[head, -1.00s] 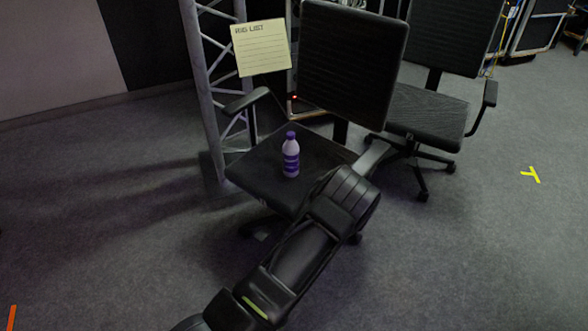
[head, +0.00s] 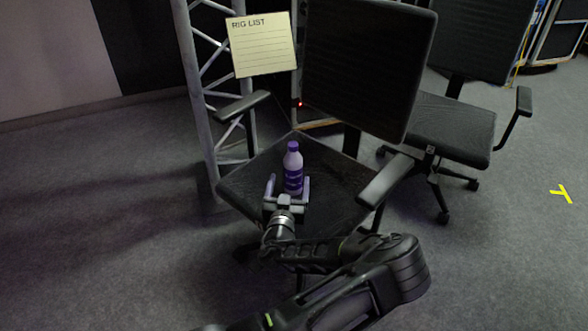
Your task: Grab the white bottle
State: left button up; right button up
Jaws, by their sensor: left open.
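The white bottle (head: 293,168) has a purple cap and a purple label. It stands upright on the black seat (head: 336,190) of the near office chair. My left gripper (head: 288,187) is open at the near side of the bottle. One finger shows left of the bottle and the other right of its lower part. I cannot tell whether either finger touches it. My right gripper is not in view.
The chair's armrests (head: 387,180) and backrest (head: 368,66) surround the seat. A metal truss (head: 202,95) with a "RIG LIST" sheet (head: 262,45) stands behind left. A second chair (head: 449,128) is at right. The floor at left is clear.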

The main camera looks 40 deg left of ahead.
aim_at(292, 173)
pick_arm(q)
jog(key=shift+b+x, duration=0.3)
jog(key=shift+x, duration=0.65)
jog(key=shift+w+a, duration=0.2)
jog(key=shift+w, duration=0.1)
jog(key=shift+w+f, duration=0.1)
jog(key=shift+w+a, duration=0.15)
jog(key=shift+w, duration=0.15)
jog(key=b+x, duration=0.1)
jog(key=x, duration=0.2)
jog(key=shift+w+b, duration=0.3)
jog(key=shift+b, duration=0.1)
jog(key=shift+w+a, duration=0.25)
jog(key=shift+w, duration=0.1)
jog(key=shift+c, duration=0.5)
